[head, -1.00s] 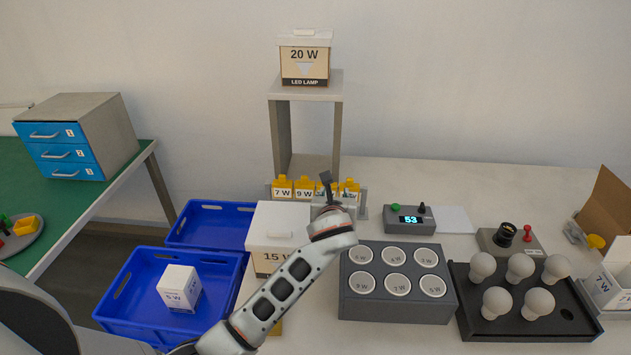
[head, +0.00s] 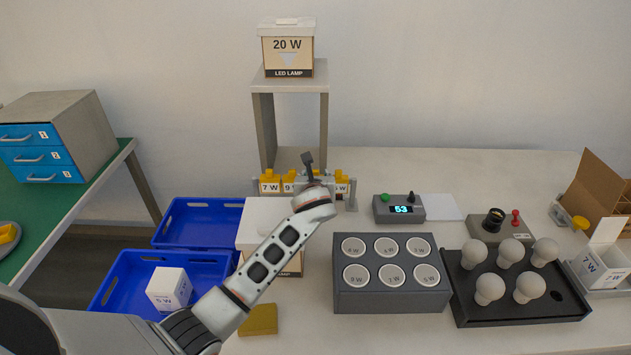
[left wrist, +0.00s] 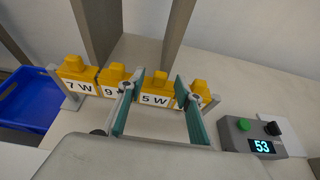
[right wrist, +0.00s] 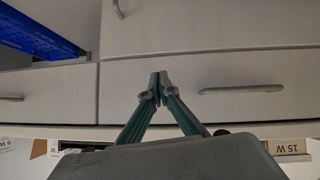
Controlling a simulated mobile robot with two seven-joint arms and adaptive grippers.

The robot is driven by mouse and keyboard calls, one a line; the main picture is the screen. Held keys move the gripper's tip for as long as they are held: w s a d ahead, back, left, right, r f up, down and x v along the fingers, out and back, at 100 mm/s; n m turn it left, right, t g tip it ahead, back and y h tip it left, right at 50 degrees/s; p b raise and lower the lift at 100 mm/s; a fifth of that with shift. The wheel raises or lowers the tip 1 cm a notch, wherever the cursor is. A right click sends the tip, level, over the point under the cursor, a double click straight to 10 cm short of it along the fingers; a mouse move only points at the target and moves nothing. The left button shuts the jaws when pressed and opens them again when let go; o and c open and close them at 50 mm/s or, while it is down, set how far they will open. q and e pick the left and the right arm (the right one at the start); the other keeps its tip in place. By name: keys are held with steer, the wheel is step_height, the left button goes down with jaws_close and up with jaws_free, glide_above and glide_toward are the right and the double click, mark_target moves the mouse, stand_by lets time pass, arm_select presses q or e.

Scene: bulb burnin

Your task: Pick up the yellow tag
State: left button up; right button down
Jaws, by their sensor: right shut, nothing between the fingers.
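Several yellow tags stand side by side on a small grey rack (left wrist: 217,101). In the left wrist view they include a 7 W tag (left wrist: 76,73), a 9 W tag (left wrist: 110,77) and a 5 W tag (left wrist: 157,88). A further tag (left wrist: 200,91) at the right end is partly hidden by a finger. My left gripper (left wrist: 153,88) is open, its fingers either side of the 5 W tag in that view; I cannot tell whether they touch it. In the head view it is over the rack (head: 308,160). My right gripper (right wrist: 158,88) is shut and empty before grey drawers.
A shelf stand (head: 262,120) with a 20 W box (head: 287,45) rises behind the rack. A 15 W box (head: 262,212) stands in front, under my left arm. The display unit (head: 400,209), grey socket block (head: 390,299) and bulb tray (head: 520,315) are to the right.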

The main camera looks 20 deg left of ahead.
arm_select(q)
steer(key=shift+w+a+f, duration=0.1)
steer(key=shift+w, duration=0.15)
steer(key=shift+c, duration=0.4)
steer(key=c, duration=0.9)
